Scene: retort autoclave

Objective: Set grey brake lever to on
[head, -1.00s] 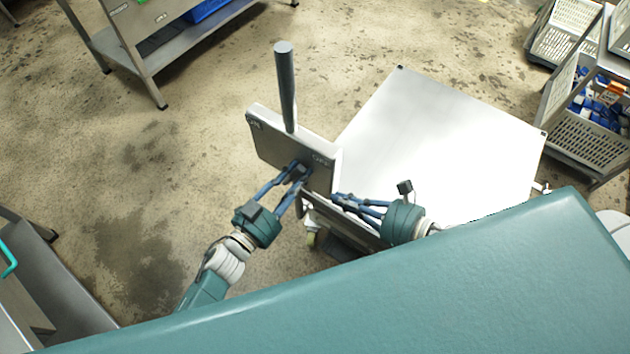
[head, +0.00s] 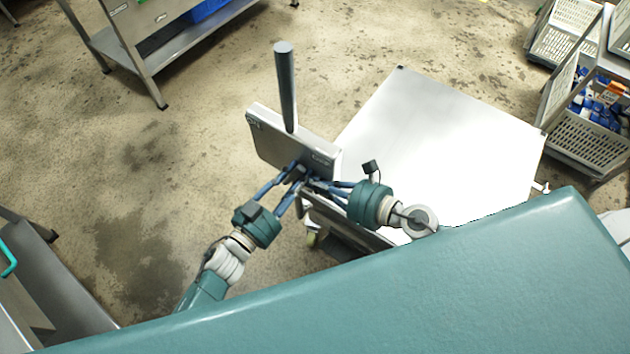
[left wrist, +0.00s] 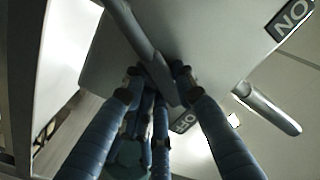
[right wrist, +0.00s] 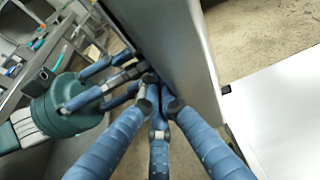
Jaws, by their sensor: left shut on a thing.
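The grey brake lever (left wrist: 150,55) is a flat bar on a metal housing (head: 280,140). In the left wrist view its end lies close to the OFF label (left wrist: 185,121), with the ON label (left wrist: 290,22) at the upper right. My left gripper (left wrist: 158,78) is shut on the lever, its fingers on both sides of the bar. In the head view the left gripper (head: 298,174) hides the lever. My right gripper (head: 312,183) is right beside it under the housing edge; in the right wrist view its fingertips (right wrist: 161,98) are close together, and what lies between them is unclear.
A grey round post (head: 286,85) rises from the housing. A white flat cart top (head: 440,140) is to its right. Crates (head: 590,135) stand at the far right and a metal table (head: 130,40) at the upper left.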

